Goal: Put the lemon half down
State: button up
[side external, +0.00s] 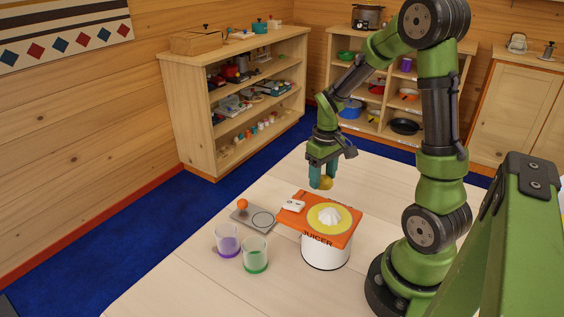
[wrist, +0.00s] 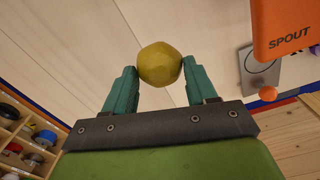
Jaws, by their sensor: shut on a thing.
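A yellow lemon half (side external: 326,183) is between the teal fingers of my gripper (side external: 322,178). In the wrist view the lemon half (wrist: 160,64) sits between the two fingertips (wrist: 160,72), touched on both sides. My gripper is shut on it and holds it above the pale table, behind the juicer. The juicer (side external: 346,240) has an orange top, a yellow dish and a white ridged cone. In the wrist view part of its orange top (wrist: 284,22), marked SPOUT, shows at the upper right.
A purple glass (side external: 228,241) and a green glass (side external: 255,254) stand in front of the tray. The table (side external: 190,270) is bare at the front left.

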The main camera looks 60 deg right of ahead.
aim_at(323, 175)
notch_tip(323, 175, down, 6)
jog(key=shift+f, duration=0.25)
jog(key=o, duration=1)
jog(key=shift+f, duration=0.15)
jog(key=shift+o, duration=0.2)
notch_tip(323, 175, up, 11)
jog(key=shift+a+r, duration=0.15)
jog(key=shift+r, duration=0.6)
jog(key=s+a+r+t+y, duration=0.1)
jog(key=s+a+r+t, duration=0.1)
jog(key=a+r, duration=0.4)
jog(key=s+a+r+m+t+y, duration=0.1)
jog(key=s+a+r+t, duration=0.2)
jog(key=a, duration=1)
notch_tip(323, 175, up, 3)
jog(key=shift+f+t, duration=0.1)
jog(key=shift+t, duration=1)
